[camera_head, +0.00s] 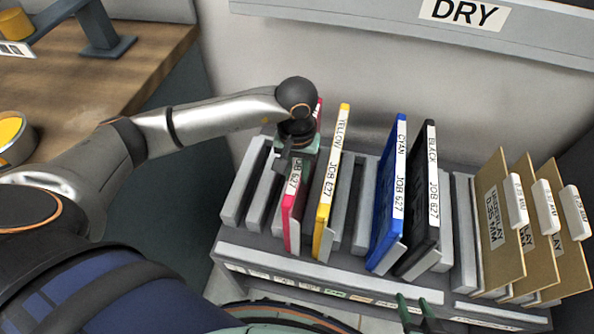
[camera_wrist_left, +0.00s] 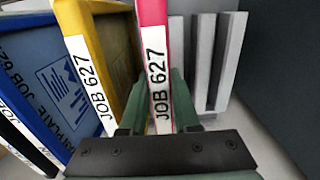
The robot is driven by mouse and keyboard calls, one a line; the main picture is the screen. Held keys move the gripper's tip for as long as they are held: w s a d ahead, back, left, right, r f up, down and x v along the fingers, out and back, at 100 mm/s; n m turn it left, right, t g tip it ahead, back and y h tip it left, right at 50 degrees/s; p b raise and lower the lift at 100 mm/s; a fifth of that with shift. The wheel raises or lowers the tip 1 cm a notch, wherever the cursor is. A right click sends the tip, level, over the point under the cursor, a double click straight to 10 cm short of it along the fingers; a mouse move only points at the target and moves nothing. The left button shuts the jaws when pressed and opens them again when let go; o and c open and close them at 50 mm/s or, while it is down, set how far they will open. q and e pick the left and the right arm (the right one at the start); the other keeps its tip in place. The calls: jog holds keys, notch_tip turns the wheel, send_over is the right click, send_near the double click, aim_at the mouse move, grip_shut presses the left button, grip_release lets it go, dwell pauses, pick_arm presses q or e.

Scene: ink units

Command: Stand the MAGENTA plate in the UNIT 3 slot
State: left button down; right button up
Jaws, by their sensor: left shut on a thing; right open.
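The magenta plate (camera_head: 289,215), with a white JOB 627 strip on its edge, stands upright among the grey dividers of the rack (camera_head: 330,280), just left of the yellow plate. My left gripper (camera_head: 299,150) is shut on its top edge from above and hides part of it. In the left wrist view, the magenta plate (camera_wrist_left: 153,50) sits between the green fingers (camera_wrist_left: 158,100). Small labels run along the rack's front edge, but I cannot read which marks UNIT 3. My right gripper (camera_head: 420,308) is open and empty at the rack's front edge.
The yellow plate (camera_head: 329,190), cyan plate (camera_head: 388,200) and black plate (camera_head: 419,205) stand to the right of the magenta one. Brown cards (camera_head: 500,225) with white tabs fill the rack's right end. Empty grey dividers (camera_head: 245,185) lie left. A wooden bench (camera_head: 150,60) is at upper left.

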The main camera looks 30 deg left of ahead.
pick_arm(q)
jog(key=shift+f+b, duration=0.3)
jog(key=shift+b, duration=0.25)
jog(key=c, duration=0.6)
grip_release()
jog(key=shift+o, duration=0.2)
jog(key=shift+f, duration=0.1)
notch_tip(320, 180, up, 13)
jog(key=shift+f+p, duration=0.2)
jog(key=shift+p, duration=0.15)
